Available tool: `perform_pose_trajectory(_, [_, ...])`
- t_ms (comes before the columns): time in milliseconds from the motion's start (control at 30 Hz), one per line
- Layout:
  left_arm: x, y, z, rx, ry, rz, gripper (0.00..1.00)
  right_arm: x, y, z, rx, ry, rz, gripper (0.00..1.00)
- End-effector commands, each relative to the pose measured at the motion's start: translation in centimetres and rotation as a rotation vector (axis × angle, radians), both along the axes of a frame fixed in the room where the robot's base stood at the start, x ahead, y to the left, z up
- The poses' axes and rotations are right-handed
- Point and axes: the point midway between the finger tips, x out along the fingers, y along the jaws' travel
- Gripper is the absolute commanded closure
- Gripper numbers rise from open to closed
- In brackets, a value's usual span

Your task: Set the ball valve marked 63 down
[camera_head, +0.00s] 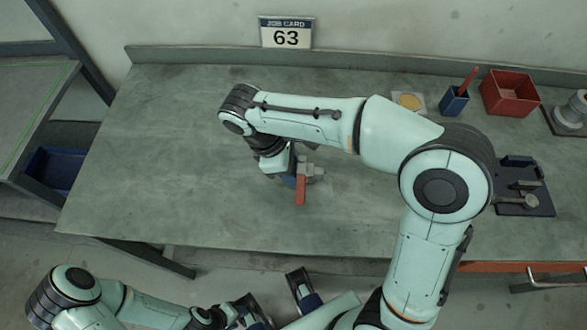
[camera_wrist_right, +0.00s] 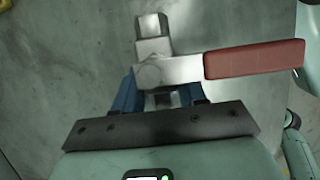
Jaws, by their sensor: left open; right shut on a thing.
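The ball valve (camera_head: 314,171) has a pale metal body and a red lever handle (camera_head: 300,191). In the right wrist view the valve body (camera_wrist_right: 153,46) stands out past the fingers, and the red handle (camera_wrist_right: 255,59) points right. My right gripper (camera_wrist_right: 160,98) is shut on the valve body with its blue fingers. In the head view the right gripper (camera_head: 298,178) is partly hidden by its wrist, over the middle of the bench. I cannot tell whether the valve touches the top. No mark is readable on the valve. My left gripper (camera_head: 274,298) is open and empty in front of the bench.
The job card (camera_head: 286,32) reading 63 stands at the bench's back edge. The green-grey bench (camera_head: 150,150) is bare at left and centre. At right are a blue cup (camera_head: 454,101), a red bin (camera_head: 510,94), a dark tray (camera_head: 540,203) and a yellow disc (camera_head: 409,101).

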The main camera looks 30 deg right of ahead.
Motion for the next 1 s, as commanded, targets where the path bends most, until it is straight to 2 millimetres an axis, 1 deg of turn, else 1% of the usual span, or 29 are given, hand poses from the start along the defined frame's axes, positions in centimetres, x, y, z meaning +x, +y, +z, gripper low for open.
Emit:
perform_pose_trajectory(67, [0.1, 0.0, -0.1, 0.000, -0.002, 0.000, 0.57, 0.0, 0.0, -0.6, -0.001, 0.001, 0.000, 1.00])
perform_pose_trajectory(267, [0.0, 0.0, -0.1, 0.000, -0.002, 0.000, 0.57, 0.0, 0.0, -0.5, 0.000, -0.001, 0.000, 1.00])
perform_pose_trajectory(400, [0.1, 0.0, -0.2, 0.000, -0.002, 0.000, 0.57, 0.0, 0.0, -0.8, 0.000, -0.001, 0.000, 1.00])
perform_pose_trajectory(433, [0.1, 0.0, -0.1, 0.000, -0.002, 0.000, 0.57, 0.0, 0.0, -0.8, 0.000, 0.000, 0.000, 0.53])
perform_pose_trajectory(500, [0.1, 0.0, -0.1, 0.000, -0.002, 0.000, 0.57, 0.0, 0.0, -0.8, 0.000, 0.000, 0.000, 0.34])
perform_pose_trajectory(833, [0.0, 0.0, -0.1, -0.001, -0.002, 0.000, 0.57, 0.0, 0.0, -0.5, 0.000, 0.000, 0.000, 0.34])
perform_pose_trajectory(933, [0.0, 0.0, 0.2, -0.001, 0.002, -0.001, 0.57, 0.2, 0.3, 0.4, 0.001, -0.003, 0.001, 0.34])
perform_pose_trajectory(1000, [-0.1, 0.0, 0.5, -0.002, 0.005, -0.002, 0.57, 0.5, 0.7, 1.5, 0.001, -0.003, 0.001, 0.34])
